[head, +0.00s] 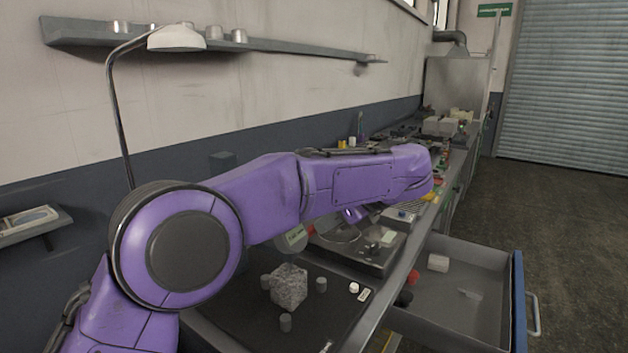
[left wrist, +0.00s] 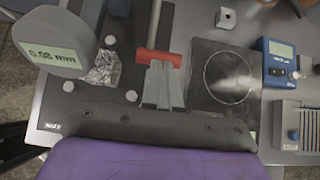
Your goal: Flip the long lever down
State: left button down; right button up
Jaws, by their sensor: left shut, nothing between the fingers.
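In the left wrist view a long lever has a red crossbar handle (left wrist: 158,57) at its near end and a narrow grey shaft (left wrist: 153,22) running up the picture. My left gripper (left wrist: 160,70) has its grey fingers together, with their tips at the red handle. I cannot tell whether they touch it, and nothing shows between them. The lever's base and its tilt are unclear. In the head view my purple left arm reaches across the bench and hides the lever and most of the gripper. My right gripper is in neither view.
A gauge with a digital readout (left wrist: 55,48) stands left of the lever. A dark plate with a ring (left wrist: 222,75) and a blue meter (left wrist: 283,62) lie to the right. A rough grey block (head: 288,286) sits on the bench. A drawer (head: 460,318) stands open at right.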

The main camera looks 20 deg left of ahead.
pick_arm(q)
jog(key=p+v, duration=0.3)
jog(key=v, duration=1)
jog(key=shift+r, duration=0.3)
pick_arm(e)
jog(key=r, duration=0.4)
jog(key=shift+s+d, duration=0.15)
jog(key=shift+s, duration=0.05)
pick_arm(q)
jog(key=shift+a, duration=0.15)
